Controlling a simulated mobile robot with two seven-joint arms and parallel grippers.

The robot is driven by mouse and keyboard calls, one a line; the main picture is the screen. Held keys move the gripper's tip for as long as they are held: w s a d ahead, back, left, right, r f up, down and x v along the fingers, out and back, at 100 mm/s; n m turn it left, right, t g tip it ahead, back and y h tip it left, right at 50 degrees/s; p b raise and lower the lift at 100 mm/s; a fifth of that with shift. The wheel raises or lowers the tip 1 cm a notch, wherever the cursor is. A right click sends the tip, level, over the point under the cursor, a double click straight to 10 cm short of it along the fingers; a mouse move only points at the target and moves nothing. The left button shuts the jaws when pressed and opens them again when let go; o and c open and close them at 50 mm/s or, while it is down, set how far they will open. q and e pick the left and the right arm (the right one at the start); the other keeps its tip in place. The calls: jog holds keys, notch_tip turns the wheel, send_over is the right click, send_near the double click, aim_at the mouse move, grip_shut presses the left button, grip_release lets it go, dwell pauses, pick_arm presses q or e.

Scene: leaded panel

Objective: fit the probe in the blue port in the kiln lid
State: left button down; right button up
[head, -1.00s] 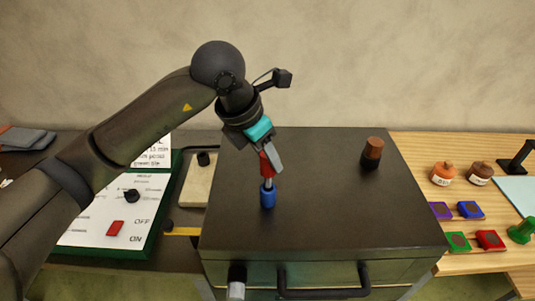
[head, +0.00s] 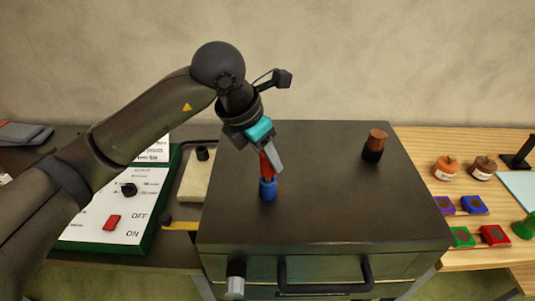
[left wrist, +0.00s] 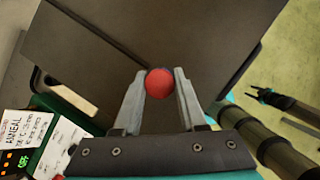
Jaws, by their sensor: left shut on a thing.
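The probe has a red handle (head: 266,164), and my left gripper (head: 268,156) is shut on it above the kiln lid (head: 320,180). The handle leans slightly, and its lower end is at the mouth of the blue port (head: 268,190), a short upright blue tube on the lid. No thin shaft shows between handle and port; how deep the probe sits is hidden. In the left wrist view the handle's round red end (left wrist: 160,83) is between the two fingertips and hides most of the port. My right gripper does not show in the head view.
A brown-and-black knob (head: 374,145) stands at the lid's back right. A control panel (head: 110,210) with a red switch is on the left. The kiln's front handle (head: 325,288) sticks out below. Small jars and coloured blocks lie on the wooden table (head: 420,150) at right.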

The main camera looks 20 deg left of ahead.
pick_arm(q)
jog(key=shift+f+b, duration=0.9)
jog(key=shift+f, duration=0.15)
jog(key=shift+c, duration=1.9)
grip_release()
jog(key=shift+r+p, duration=2.3)
jog(key=shift+r, duration=1.25)
jog(key=shift+f, duration=0.1)
